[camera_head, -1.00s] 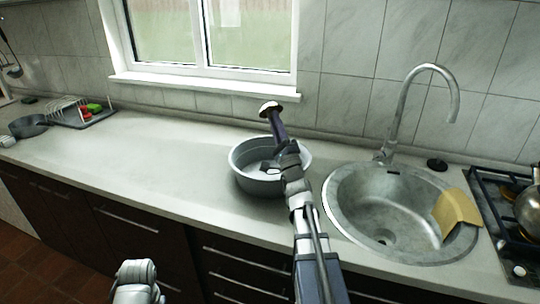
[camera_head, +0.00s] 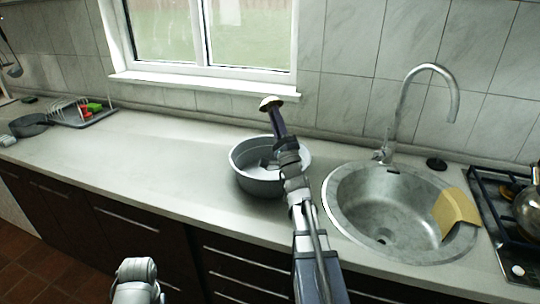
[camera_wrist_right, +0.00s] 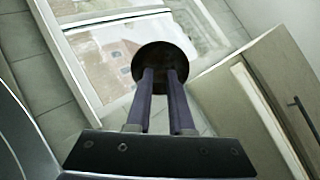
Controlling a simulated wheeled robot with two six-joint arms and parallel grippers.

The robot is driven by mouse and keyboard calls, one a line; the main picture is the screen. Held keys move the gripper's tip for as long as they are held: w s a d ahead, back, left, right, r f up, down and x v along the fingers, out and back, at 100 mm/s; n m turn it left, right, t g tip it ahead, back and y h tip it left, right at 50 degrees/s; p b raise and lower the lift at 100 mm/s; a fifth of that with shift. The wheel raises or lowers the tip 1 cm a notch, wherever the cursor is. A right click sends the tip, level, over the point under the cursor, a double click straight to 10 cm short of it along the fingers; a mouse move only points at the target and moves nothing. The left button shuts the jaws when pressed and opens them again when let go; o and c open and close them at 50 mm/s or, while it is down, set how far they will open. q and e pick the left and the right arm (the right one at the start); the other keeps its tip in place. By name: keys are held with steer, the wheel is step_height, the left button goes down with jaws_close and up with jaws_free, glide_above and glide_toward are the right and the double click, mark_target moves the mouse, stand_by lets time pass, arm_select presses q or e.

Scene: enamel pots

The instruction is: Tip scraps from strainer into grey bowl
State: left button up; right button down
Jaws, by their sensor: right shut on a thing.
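My right gripper (camera_head: 276,118) reaches up past the grey bowl and is shut on a small round thing, probably the strainer (camera_head: 271,102). It looks cream and brown in the head view. In the right wrist view the strainer (camera_wrist_right: 164,58) is a dark brown disc at the tips of my gripper (camera_wrist_right: 160,76); its inside and any scraps cannot be made out. The grey bowl (camera_head: 248,180) stands upright on the counter, partly hidden behind my right arm. Small dark shapes in it are unclear. My left gripper is out of view; only part of that arm shows.
A round sink (camera_head: 345,215) with a tall tap (camera_head: 398,105) and a yellow cloth (camera_head: 455,212) is to the right. A hob (camera_head: 505,225) with a kettle lies beyond. A dish rack (camera_head: 85,115) and dark pan (camera_head: 30,126) stand far left. The counter between is clear.

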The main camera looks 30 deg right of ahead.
mark_target(273, 98)
steer(key=shift+r, duration=0.1)
stand_by(0.4)
step_height(273, 98, up, 3)
steer(key=p, duration=0.3)
steer(key=shift+r, duration=0.1)
step_height(273, 98, down, 3)
steer(key=b, duration=0.3)
steer(key=shift+f, duration=0.2)
stand_by(0.8)
